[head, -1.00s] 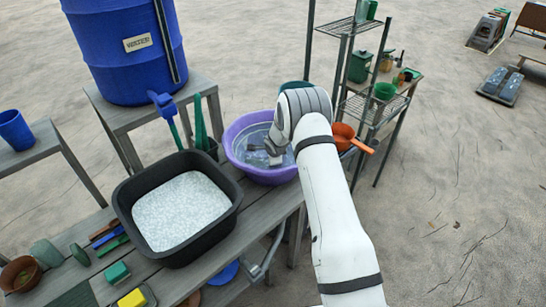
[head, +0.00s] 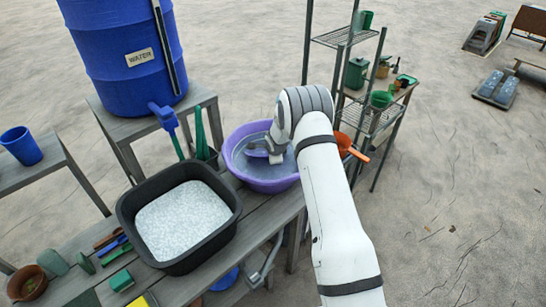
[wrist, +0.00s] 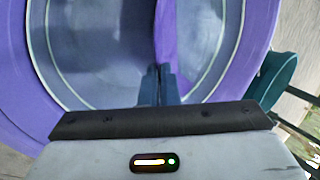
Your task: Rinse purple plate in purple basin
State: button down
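The purple basin (head: 233,165) stands on the wooden bench and holds greyish water. My gripper (head: 270,157) reaches down inside it, and my wrist hides part of the basin's right side. In the wrist view, the fingers (wrist: 158,88) are together on the edge of the purple plate (wrist: 166,32). The plate shows there as a narrow purple strip, seen nearly edge-on inside the basin (wrist: 20,90). In the head view only a small dull purple part beside the gripper shows. I cannot tell how deep the plate sits in the water.
A black tub (head: 128,207) of white material stands left of the basin. A blue water barrel (head: 120,60) sits on a stand behind. An orange pan (head: 343,143) lies right of my arm, near a wire shelf (head: 340,38). Sponges and tools lie at the bench's left.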

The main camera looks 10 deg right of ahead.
notch_tip(320, 180, up, 14)
dwell(1.0)
dwell(1.1)
